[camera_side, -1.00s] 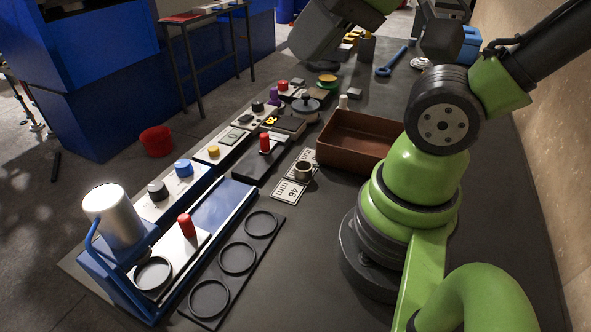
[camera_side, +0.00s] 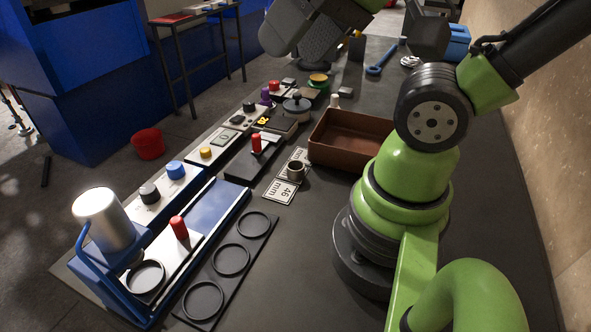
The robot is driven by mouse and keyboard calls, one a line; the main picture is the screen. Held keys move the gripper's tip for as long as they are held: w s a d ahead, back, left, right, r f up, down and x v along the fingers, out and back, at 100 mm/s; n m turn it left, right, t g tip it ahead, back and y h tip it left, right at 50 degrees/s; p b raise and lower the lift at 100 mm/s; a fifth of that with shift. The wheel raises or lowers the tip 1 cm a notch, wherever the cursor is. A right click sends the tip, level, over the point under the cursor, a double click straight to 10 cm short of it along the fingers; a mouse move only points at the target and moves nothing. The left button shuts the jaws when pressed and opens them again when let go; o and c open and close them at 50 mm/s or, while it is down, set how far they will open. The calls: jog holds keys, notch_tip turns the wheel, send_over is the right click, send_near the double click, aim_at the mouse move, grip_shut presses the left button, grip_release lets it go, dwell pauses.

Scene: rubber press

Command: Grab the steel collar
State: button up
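The steel collar (camera_side: 295,170) is a small round ring with a dark hollow centre.
The brown tray (camera_side: 312,151) stands right of the card. A black plate with round rings (camera_side: 231,260) and a blue press (camera_side: 107,225) are at front left. Red-knobbed black block (camera_side: 254,160) is left of the card. Dark table between card and my base is clear.

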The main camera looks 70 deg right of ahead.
jog(key=shift+o, duration=0.6)
jog(key=shift+w, duration=0.1)
jog(key=n+g+h, duration=0.2)
jog(key=n+g, duration=0.5)
send_over(293, 167)
jog(key=s, duration=0.1)
notch_tip(293, 167, down, 21)
jog(key=f, duration=0.2)
jog(key=a+f, duration=0.1)
jog(key=f, duration=0.1)
jog(key=shift+f, duration=0.2)
jog(key=shift+w+a+f, duration=0.1)
jog(key=shift+f, duration=1.25)
jog(key=shift+w+a+f, duration=0.1)
jog(key=shift+f, duration=1.25)
jog(key=c, duration=1)
